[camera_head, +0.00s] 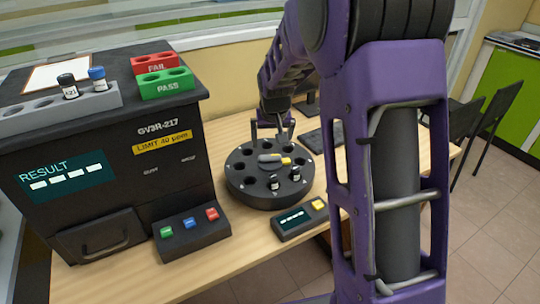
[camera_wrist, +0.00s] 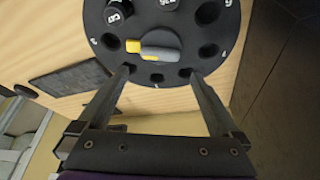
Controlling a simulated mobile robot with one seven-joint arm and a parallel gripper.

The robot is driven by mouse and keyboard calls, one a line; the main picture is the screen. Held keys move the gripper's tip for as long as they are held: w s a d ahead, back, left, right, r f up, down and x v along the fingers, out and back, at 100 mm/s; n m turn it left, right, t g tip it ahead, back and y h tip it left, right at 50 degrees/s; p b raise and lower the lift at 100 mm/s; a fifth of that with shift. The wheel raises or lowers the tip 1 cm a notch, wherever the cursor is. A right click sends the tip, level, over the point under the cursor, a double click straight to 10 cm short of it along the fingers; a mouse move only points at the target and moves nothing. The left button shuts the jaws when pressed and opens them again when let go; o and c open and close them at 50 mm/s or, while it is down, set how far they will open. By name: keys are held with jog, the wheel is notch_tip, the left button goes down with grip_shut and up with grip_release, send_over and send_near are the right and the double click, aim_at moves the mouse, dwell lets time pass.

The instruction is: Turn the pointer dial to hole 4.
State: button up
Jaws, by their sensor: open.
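A round black carousel (camera_head: 235,187) with several holes around its top stands on the wooden table. In its centre is the grey pointer dial (camera_head: 270,158) with a yellow tip (camera_head: 286,161). In the wrist view the dial (camera_wrist: 160,51) lies nearly level, its yellow tip (camera_wrist: 133,46) toward the left-hand hole (camera_wrist: 112,42). Small white numbers by the holes are mostly too blurred to read. My gripper (camera_wrist: 159,73) is open and empty; its fingers reach the carousel's near edge, apart from the dial. In the head view it is at the carousel's far side.
Two dark-capped vials (camera_head: 274,183) (camera_head: 296,173) sit in the carousel. A small display box (camera_head: 297,222) with a yellow button stands beside it. A button box (camera_head: 192,235) and the black analyser (camera_head: 110,150) are at the left. A keyboard (camera_head: 322,138) lies behind.

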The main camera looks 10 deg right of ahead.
aim_at(269, 155)
jog(key=b+x, duration=0.1)
jog(key=x, duration=0.7)
jog(key=shift+c, duration=0.2)
jog(key=c, duration=1)
jog(key=shift+a, duration=0.1)
jog(key=m+h, duration=0.1)
jog(key=m, duration=0.2)
jog(key=shift+a+m, duration=0.15)
jog(key=shift+m, duration=0.15)
jog(key=shift+w+m+g+h+p, duration=0.1)
jog(key=shift+m+g+h+p, duration=0.4)
jog(key=shift+m, duration=0.8)
jog(key=shift+w+m+g+h+p, duration=0.1)
jog(key=shift+m+g+h+p, duration=0.35)
jog(key=shift+m, duration=0.85)
jog(key=o, duration=1)
jog(key=shift+s, duration=0.1)
